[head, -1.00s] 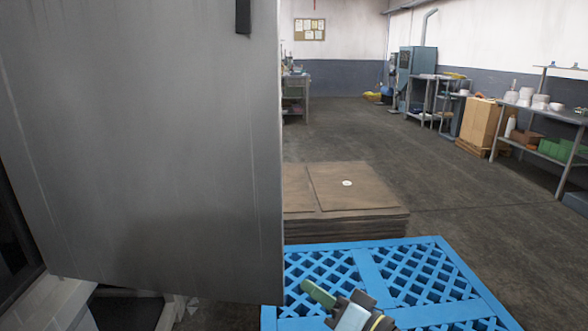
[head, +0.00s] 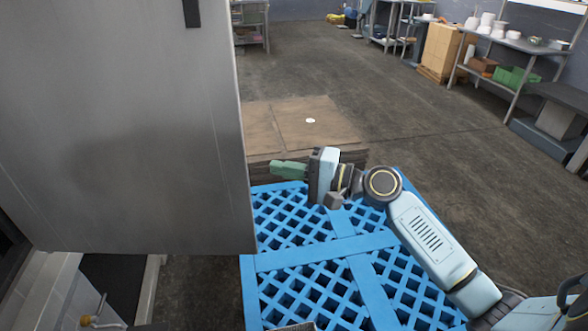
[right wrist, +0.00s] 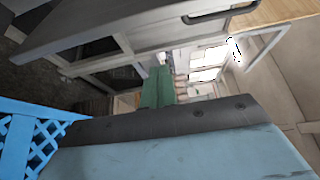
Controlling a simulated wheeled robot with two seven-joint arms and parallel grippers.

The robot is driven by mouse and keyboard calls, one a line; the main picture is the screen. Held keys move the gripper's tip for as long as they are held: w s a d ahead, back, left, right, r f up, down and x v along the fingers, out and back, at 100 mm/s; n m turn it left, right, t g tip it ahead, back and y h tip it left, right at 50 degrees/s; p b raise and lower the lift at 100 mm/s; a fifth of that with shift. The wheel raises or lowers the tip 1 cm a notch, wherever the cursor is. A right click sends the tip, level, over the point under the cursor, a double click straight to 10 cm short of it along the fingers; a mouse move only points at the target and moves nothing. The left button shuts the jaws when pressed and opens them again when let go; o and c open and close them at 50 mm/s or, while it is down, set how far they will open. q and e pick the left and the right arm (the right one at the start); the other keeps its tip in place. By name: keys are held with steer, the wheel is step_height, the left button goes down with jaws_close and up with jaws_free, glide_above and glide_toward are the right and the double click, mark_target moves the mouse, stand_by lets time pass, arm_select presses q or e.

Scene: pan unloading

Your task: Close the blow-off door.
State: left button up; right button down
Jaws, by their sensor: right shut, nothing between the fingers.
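The blow-off door (head: 120,130) is a large grey metal panel filling the left of the head view. It stands swung out, with a dark strip (head: 192,12) at its top near the free edge. My right gripper (head: 276,169) has green fingers, shut and empty. In the picture it is just right of the door's free edge, pointing left; no contact shows. Its green fingers also show in the right wrist view (right wrist: 157,88), with a grey panel (right wrist: 110,28) beyond that I cannot surely identify. My left gripper is not in view.
A blue lattice pallet (head: 300,245) lies below my right arm. A stack of brown sheets (head: 270,125) lies behind it. Shelves with white vessels (head: 487,22) and green bins (head: 515,76) stand at the far right. The floor between is clear.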

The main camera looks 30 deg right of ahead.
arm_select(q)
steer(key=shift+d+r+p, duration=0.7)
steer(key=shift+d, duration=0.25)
arm_select(e)
steer(key=a, duration=0.5)
steer(key=shift+w+a, duration=0.15)
steer(key=shift+a, duration=0.15)
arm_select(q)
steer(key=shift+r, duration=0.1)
